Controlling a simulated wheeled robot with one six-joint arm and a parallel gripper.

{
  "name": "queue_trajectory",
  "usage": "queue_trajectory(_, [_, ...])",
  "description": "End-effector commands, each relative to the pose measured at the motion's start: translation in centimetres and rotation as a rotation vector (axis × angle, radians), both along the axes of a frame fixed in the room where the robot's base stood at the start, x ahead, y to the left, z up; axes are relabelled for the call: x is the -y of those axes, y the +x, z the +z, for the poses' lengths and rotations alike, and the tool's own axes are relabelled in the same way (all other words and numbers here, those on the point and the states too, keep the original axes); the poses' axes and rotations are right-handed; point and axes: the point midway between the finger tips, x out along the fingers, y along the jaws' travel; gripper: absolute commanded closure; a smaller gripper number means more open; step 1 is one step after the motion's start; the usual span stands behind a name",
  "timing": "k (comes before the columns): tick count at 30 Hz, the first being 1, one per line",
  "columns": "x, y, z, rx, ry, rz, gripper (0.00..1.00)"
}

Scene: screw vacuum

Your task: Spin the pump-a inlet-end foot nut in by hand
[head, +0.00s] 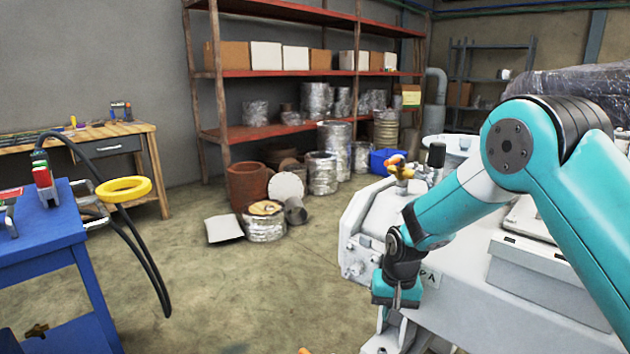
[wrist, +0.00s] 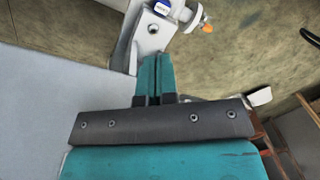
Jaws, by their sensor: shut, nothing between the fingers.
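The light grey pump body (head: 450,285) stands at the right in the head view, with part of its dark lettering showing beside my gripper. My gripper (head: 397,300) points down at the pump's near side. In the wrist view my gripper (wrist: 159,56) is shut and empty, its two teal fingers together. Just beyond the fingertips is a light grey foot bracket (wrist: 150,45). A small round fitting (wrist: 153,28) shows on it; I cannot tell whether this is the foot nut or a hole. I see a gap between it and the fingertips.
In the wrist view, a blue-and-white cap (wrist: 161,8) and an orange-tipped fitting (wrist: 207,27) lie close beyond the bracket. A blue bench (head: 45,235) with a hanging black hose stands at the left.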

Motion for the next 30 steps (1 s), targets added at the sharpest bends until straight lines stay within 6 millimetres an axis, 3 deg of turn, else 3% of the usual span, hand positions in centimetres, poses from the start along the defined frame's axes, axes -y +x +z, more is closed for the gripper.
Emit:
queue_trajectory(1, [0.4, 0.8, -2.8, -0.011, -0.020, -0.035, 1.00])
queue_trajectory(3, [0.9, 1.6, -5.5, -0.014, -0.042, -0.078, 1.00])
queue_trajectory(6, [1.4, 2.2, -8.2, -0.016, -0.064, -0.119, 1.00])
queue_trajectory(30, [1.9, 2.6, -16.9, -0.018, -0.081, -0.148, 1.00])
